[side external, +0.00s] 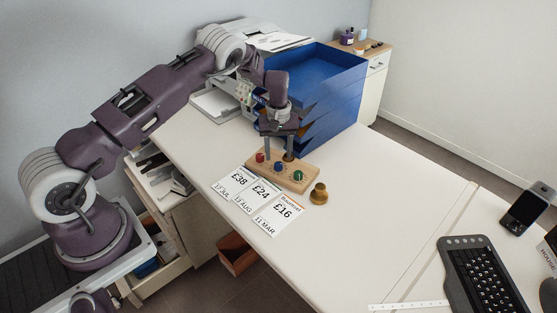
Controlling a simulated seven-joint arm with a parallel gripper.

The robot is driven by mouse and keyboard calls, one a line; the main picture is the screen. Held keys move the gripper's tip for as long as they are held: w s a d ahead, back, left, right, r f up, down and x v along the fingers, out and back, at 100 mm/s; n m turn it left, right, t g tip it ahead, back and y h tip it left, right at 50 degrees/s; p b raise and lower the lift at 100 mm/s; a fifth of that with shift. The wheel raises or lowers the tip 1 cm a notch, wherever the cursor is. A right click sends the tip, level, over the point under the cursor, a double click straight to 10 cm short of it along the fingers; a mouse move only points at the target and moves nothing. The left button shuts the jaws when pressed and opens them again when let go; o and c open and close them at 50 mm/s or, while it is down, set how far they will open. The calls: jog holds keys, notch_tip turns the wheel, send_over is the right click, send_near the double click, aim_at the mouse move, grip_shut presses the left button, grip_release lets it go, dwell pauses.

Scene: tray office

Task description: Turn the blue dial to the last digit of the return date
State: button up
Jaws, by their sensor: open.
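A brass knob-like object (318,195) stands right of the block. Stacked blue trays (330,105) rise close behind my gripper, with a printer (262,40) beyond. A keyboard (483,275) and a phone-like device (527,208) are at the right. The desk's middle is mostly clear.

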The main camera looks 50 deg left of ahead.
aim_at(279, 164)
notch_tip(279, 164, up, 3)
jog(key=shift+r, duration=0.15)
jog(key=m, duration=0.3)
jog(key=shift+s+d+m, duration=0.1)
jog(key=shift+d+m, duration=0.05)
jog(key=shift+m, duration=0.25)
jog(key=m, duration=0.4)
jog(key=shift+d+y, duration=0.1)
jog(key=shift+y, duration=0.2)
jog(key=shift+f+m, duration=0.3)
jog(key=f, duration=0.6)
jog(key=shift+a+f, duration=0.2)
jog(key=shift+f, duration=0.1)
jog(key=shift+c, duration=0.3)
